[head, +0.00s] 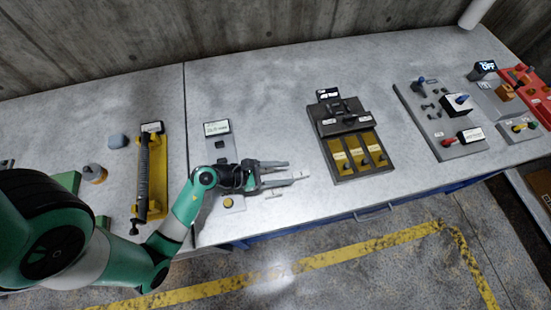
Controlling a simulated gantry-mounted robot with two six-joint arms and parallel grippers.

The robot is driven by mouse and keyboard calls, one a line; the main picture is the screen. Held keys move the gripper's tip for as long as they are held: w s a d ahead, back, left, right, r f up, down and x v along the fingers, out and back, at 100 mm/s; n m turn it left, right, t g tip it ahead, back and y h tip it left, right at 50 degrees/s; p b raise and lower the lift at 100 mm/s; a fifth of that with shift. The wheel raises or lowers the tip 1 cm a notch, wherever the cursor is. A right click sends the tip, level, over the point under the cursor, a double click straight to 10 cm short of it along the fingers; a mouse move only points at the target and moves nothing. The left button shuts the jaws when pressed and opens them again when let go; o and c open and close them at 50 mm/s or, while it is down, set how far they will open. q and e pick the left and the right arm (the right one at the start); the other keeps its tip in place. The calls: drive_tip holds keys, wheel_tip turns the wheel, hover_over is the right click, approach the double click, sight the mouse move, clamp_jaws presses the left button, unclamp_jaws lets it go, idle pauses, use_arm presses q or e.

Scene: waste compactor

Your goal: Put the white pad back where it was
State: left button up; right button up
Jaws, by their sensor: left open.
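I cannot make out a clearly white pad. A small pale blue-grey block (118,141) with rounded corners lies on the bench at the left, and I cannot tell whether it is the pad. My left gripper (288,170) is open, low over the bench, with its fingers pointing right. It is well to the right of the pale block. I see nothing clearly held between its fingers. My left wrist covers part of the grey plate with a small display (217,128). My right gripper is not in view.
A yellow fixture with a black bar (157,175) lies between the block and my gripper. A dark panel with yellow slots (357,155) is to the right. The bench between gripper and panel is clear.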

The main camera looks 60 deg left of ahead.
use_arm(q)
drive_tip(key=shift+v, duration=1.3)
